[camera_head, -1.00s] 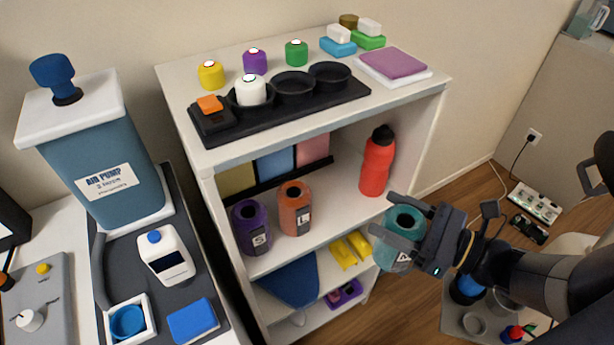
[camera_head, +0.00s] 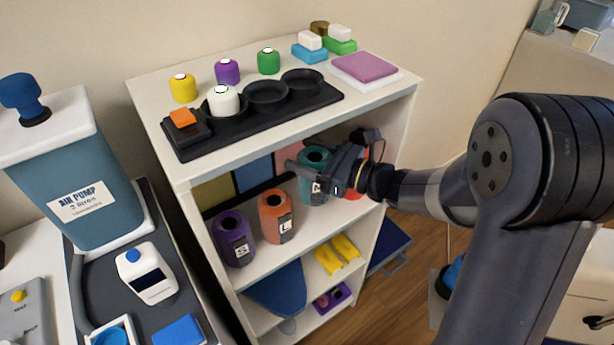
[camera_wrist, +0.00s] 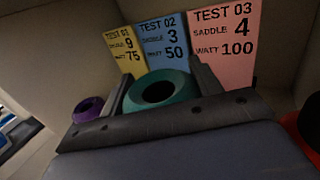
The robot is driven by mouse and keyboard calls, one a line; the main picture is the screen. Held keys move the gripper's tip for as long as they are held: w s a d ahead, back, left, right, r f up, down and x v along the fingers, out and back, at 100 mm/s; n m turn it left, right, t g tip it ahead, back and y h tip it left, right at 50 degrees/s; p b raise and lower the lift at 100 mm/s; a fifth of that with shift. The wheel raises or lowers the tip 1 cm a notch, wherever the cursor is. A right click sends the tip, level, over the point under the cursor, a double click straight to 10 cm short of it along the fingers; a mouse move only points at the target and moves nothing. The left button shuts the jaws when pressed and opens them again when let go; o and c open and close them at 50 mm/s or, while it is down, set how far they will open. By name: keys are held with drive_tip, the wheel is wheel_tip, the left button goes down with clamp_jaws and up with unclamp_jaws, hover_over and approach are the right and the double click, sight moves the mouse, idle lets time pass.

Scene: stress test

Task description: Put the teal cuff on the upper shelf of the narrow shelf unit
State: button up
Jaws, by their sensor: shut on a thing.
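The teal cuff (camera_head: 314,157) is a hollow cylinder with a light label, held upright inside the upper shelf bay of the narrow shelf unit (camera_head: 209,180). My gripper (camera_head: 310,172) reaches in from the right and is shut on it. In the wrist view the cuff's round opening and teal rim (camera_wrist: 183,92) show between the two fingers (camera_wrist: 160,92). An orange cuff (camera_head: 276,217) marked L and a purple cuff (camera_head: 234,240) marked S stand to its left on the upper shelf (camera_head: 298,235). I cannot tell whether the teal cuff's base touches the shelf.
A red bottle (camera_head: 353,194) is mostly hidden behind my gripper, close on the right; it shows at the wrist view's right edge (camera_wrist: 306,134). Colored cards (camera_wrist: 222,45) stand at the back. The unit's top (camera_head: 157,92) overhangs the bay. Yellow items (camera_head: 337,254) lie below.

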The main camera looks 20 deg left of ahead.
wheel_tip(320, 180, down, 6)
drive_tip(key=shift+d+b, duration=0.15)
drive_tip(key=shift+b, duration=0.2)
drive_tip(key=shift+f, duration=0.25)
drive_tip(key=shift+f, duration=0.15)
drive_tip(key=o, duration=1.1)
drive_tip(key=shift+c, duration=0.2)
drive_tip(key=shift+r, duration=0.2)
drive_tip(key=v, duration=1.1)
drive_tip(key=shift+s+d, duration=0.1)
drive_tip(key=shift+d, duration=0.25)
